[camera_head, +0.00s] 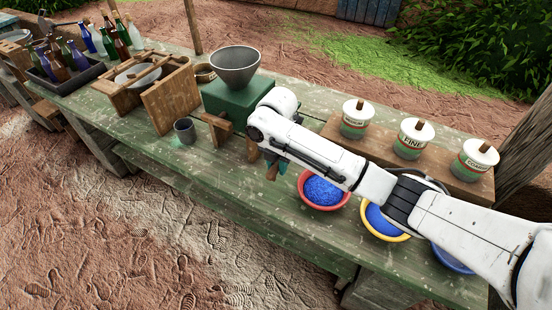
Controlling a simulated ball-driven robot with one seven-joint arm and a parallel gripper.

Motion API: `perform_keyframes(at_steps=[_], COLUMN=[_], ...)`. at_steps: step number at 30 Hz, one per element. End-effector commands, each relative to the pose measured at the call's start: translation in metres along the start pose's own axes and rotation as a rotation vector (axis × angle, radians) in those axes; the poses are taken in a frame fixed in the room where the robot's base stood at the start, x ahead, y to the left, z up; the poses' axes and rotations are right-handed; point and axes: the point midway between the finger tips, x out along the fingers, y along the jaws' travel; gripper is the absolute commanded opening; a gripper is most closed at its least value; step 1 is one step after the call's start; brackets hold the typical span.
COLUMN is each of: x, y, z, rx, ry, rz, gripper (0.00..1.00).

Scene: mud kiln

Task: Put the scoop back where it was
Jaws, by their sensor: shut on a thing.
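My white arm reaches in from the right and ends over the green bench in front of the green mill (228,100). My gripper (271,165) points down below the wrist and is mostly hidden by the arm. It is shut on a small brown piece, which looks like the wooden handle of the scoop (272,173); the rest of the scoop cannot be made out. A red-rimmed bowl of blue powder (323,190) stands just right of it. A yellow-rimmed bowl (386,222) and a blue-rimmed bowl (452,258) are partly behind my arm.
Three lidded jars, medium (355,123), fine (411,143) and another (474,160), stand on a wooden shelf behind the bowls. A grey cup (185,131), wooden frames (172,97) and a bottle crate (66,80) are left. The bench front (240,190) is clear.

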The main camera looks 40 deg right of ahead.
Motion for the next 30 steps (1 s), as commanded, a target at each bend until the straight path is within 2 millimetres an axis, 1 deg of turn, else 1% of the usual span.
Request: perform_keyframes(at_steps=[1,5,12,18,22,30], x=[0.006,0.017,0.044,0.060,0.063,0.063], y=[0.000,0.000,-0.001,0.000,0.000,0.000], z=[0.001,0.001,0.000,0.001,0.001,0.001], rx=[0.001,0.001,0.001,0.001,0.001,0.001], ry=[-0.001,-0.001,0.000,-0.001,-0.001,-0.001], rz=[0.000,0.000,-0.001,0.000,0.001,0.000], gripper=[0.00,0.00,0.00,0.00,0.00,0.00])
